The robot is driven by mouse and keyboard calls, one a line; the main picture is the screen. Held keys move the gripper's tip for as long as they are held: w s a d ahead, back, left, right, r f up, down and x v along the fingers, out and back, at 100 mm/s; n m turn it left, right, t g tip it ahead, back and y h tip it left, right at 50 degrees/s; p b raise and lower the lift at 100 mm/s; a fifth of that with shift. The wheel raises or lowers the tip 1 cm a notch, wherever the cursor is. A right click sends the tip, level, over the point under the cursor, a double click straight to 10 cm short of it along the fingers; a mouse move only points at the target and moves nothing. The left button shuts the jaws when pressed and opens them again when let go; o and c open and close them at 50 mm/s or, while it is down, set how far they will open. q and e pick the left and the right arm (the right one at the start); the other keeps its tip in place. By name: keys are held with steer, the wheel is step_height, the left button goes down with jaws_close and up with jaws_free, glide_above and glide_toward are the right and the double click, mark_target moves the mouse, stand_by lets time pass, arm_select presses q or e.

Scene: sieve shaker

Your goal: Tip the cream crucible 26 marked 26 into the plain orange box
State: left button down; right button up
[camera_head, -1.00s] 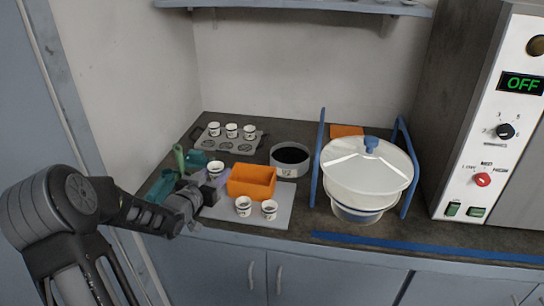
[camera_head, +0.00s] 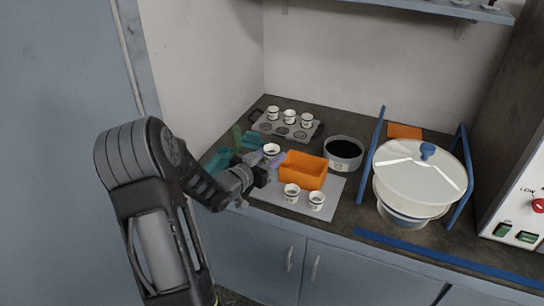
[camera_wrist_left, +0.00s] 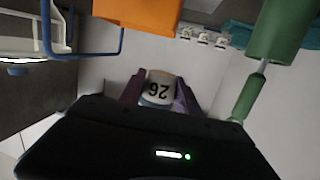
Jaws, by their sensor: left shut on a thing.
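The cream crucible 26 (camera_head: 271,151) is at the left of the plain orange box (camera_head: 304,170), its open top facing up. In the left wrist view the crucible (camera_wrist_left: 158,88) shows its number 26, upside down in the picture, between the two purple-grey fingers. My left gripper (camera_head: 270,166) is shut on it. The orange box also shows at the top of the wrist view (camera_wrist_left: 140,13). The crucible is beside the box, not over it. Whether it touches the mat below is hard to tell. My right gripper is out of view.
Two crucibles (camera_head: 291,193) (camera_head: 317,200) stand on the grey mat (camera_head: 335,187) in front of the box. A rack (camera_head: 317,132) with several crucibles is behind. A round dark-filled pan (camera_head: 343,153) and a lidded white sieve bowl (camera_head: 422,182) are right. Green tools (camera_head: 237,137) stand left.

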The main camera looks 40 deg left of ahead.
mark_target(271, 146)
arm_select(q)
step_height(271, 146, up, 3)
steer(key=shift+r+p, duration=0.2)
steer(key=shift+p, duration=1.05)
steer(key=w+f+m+y+b, duration=0.1)
steer(key=w+m+y+b, duration=0.1)
steer(key=w+m+b, duration=0.3)
steer(key=w+d+f+m+y+b, duration=0.1)
steer(key=w+m+y+b, duration=0.2)
steer(key=m+b, duration=0.7)
steer(key=shift+w+f+m+g, duration=0.3)
steer(key=shift+w+m, duration=1)
steer(key=shift+m, duration=0.4)
